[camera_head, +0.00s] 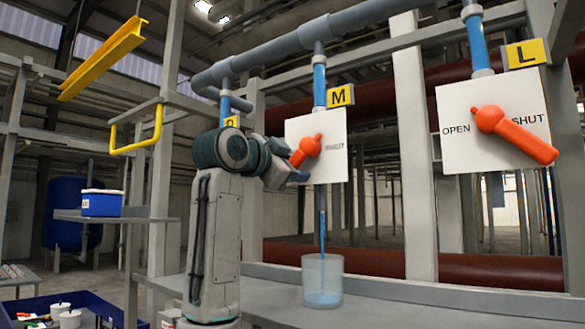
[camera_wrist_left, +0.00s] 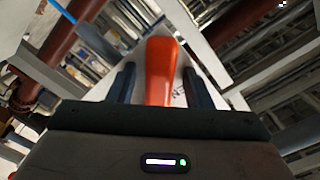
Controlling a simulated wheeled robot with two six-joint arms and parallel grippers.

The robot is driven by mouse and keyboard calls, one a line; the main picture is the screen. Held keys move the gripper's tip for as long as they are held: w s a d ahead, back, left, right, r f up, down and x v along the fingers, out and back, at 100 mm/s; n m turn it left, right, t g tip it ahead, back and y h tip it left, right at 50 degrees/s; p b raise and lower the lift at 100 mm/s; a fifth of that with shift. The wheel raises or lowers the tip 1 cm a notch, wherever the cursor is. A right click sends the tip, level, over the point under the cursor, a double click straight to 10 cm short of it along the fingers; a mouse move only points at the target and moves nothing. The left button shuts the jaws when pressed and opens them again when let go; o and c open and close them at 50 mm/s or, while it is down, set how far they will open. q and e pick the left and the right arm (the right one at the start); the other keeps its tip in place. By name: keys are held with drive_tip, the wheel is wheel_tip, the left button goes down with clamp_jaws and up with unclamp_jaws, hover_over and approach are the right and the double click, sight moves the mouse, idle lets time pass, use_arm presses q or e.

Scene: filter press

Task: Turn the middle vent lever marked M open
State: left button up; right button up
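The middle vent lever (camera_head: 306,149) is orange and sits on a white panel (camera_head: 328,168) under a yellow sign marked M (camera_head: 340,96). Its handle slants down and left, away from the SHUT lettering on the right; the OPEN lettering is hidden by my arm. My left gripper (camera_head: 292,172) is at the handle's lower end. In the left wrist view the orange handle (camera_wrist_left: 161,70) lies between the two dark fingers (camera_wrist_left: 160,88), with narrow gaps on both sides, so the gripper looks open around it. My right gripper is not in view.
A clear beaker (camera_head: 322,284) stands on the grey shelf (camera_head: 270,308) below M, with a thin blue stream running into it. The L lever (camera_head: 515,134) points down-right towards SHUT. A yellow bar handle (camera_head: 137,142) and a blue box (camera_head: 102,203) are at left.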

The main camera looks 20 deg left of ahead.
use_arm(q)
drive_tip(key=shift+s+a+f+b, duration=0.15)
drive_tip(key=shift+s+b, duration=0.15)
drive_tip(key=shift+b, duration=0.05)
drive_tip(key=b+v, duration=0.4)
drive_tip(key=v, duration=0.6)
drive_tip(key=shift+b, duration=0.35)
